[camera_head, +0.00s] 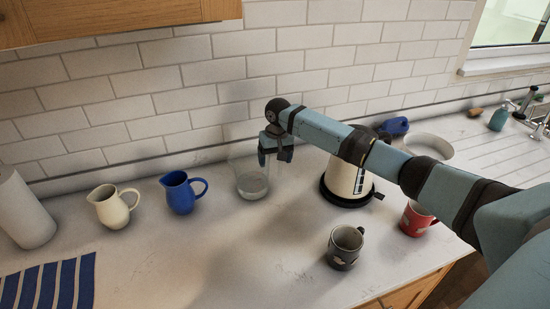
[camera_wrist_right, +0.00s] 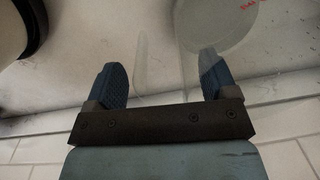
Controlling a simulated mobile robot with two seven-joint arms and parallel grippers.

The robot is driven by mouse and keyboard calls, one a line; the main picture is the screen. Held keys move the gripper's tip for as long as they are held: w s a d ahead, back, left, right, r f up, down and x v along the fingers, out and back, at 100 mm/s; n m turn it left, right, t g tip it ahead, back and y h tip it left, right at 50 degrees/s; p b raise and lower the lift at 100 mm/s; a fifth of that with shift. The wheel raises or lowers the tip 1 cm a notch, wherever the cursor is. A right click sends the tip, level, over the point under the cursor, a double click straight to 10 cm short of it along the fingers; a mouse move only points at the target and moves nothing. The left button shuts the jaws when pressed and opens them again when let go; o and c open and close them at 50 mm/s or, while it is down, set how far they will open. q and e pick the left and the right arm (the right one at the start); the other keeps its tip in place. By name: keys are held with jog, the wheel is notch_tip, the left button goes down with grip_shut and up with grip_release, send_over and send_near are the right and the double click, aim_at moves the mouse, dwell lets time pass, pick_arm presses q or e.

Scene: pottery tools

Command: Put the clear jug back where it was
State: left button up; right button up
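The clear jug (camera_head: 252,184) stands upright on the worktop near the tiled wall, between the blue jug and the kettle. My right gripper (camera_head: 276,152) is at the jug's upper right side, pointing down. In the right wrist view the fingers (camera_wrist_right: 162,78) are spread wide. A thin see-through strip, seemingly the jug's handle, shows between them, and the clear jug (camera_wrist_right: 222,28) with red marks lies by the right-hand finger. I cannot tell whether that finger touches the glass. My left gripper is not in view.
A blue jug (camera_head: 180,193) and a cream jug (camera_head: 112,207) stand to the left. A kettle (camera_head: 346,182) is close on the right, with a dark mug (camera_head: 345,246) and a red mug (camera_head: 416,219) nearer the front. The front middle worktop is clear.

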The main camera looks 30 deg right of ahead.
jog(key=shift+r, duration=0.1)
notch_tip(320, 180, up, 12)
jog(key=shift+s+d+b, duration=0.15)
jog(key=shift+d+b, duration=0.2)
jog(key=shift+b, duration=0.1)
dwell(0.3)
